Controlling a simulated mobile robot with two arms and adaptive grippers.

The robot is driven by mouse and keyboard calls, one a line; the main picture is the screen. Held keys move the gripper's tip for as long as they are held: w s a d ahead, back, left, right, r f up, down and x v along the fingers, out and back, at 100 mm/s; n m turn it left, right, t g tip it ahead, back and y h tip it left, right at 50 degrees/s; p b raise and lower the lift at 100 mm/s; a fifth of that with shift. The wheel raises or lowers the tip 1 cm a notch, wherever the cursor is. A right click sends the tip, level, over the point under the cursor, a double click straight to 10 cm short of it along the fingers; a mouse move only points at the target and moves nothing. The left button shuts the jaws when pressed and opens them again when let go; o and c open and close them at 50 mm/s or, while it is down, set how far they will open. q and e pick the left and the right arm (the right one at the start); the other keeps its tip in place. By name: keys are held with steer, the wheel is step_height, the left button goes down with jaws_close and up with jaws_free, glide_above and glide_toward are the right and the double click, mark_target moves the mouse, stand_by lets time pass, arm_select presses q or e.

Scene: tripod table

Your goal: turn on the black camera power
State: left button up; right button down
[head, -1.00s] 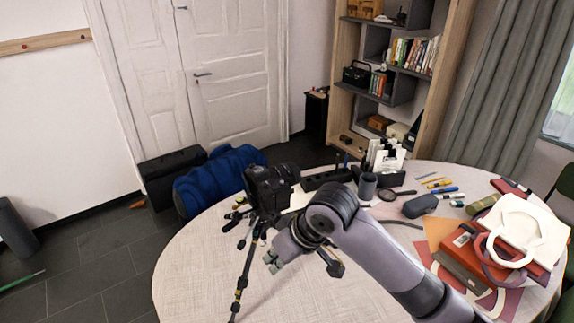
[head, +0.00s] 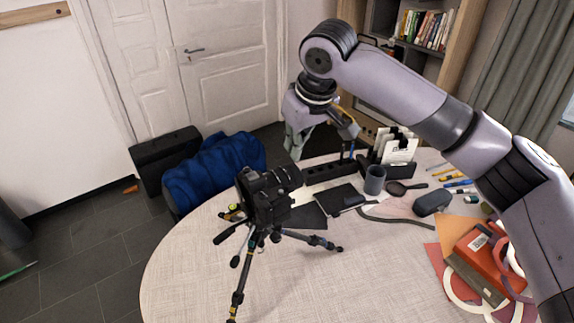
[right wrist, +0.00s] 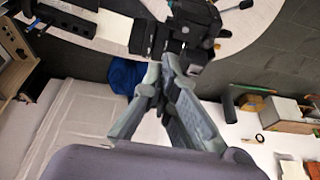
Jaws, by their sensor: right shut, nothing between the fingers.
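The black camera (head: 266,194) sits on a tripod (head: 240,272) at the left edge of the round table (head: 300,285), its lens toward the upper right. My right gripper (head: 293,157) is raised beyond the camera, above and to the right of it, pointing down, apart from it. It is shut and empty. In the right wrist view the gripper's fingertips (right wrist: 170,60) meet just below the dark camera (right wrist: 195,35) in the picture; whether they are close in depth cannot be told. The camera's power switch cannot be made out. My left gripper is not in view.
A black pen block (head: 330,168), a grey cup (head: 375,180), a magnifier (head: 397,188) and a grey case (head: 432,203) stand right of the camera. Books (head: 485,255) lie at the right. A blue covered item (head: 213,168) is on the floor behind. The front of the table is clear.

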steer(key=p, duration=0.2)
glide_above(288, 188)
steer(key=w, duration=0.2)
step_height(288, 188, down, 6)
steer(key=r, duration=0.1)
steer(key=x, duration=0.2)
steer(key=p+x, duration=0.1)
steer(key=shift+d+f, duration=0.2)
steer(key=shift+f, duration=0.65)
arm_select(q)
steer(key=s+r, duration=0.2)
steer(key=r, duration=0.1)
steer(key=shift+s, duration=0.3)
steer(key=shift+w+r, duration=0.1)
arm_select(e)
steer(key=shift+a, duration=0.1)
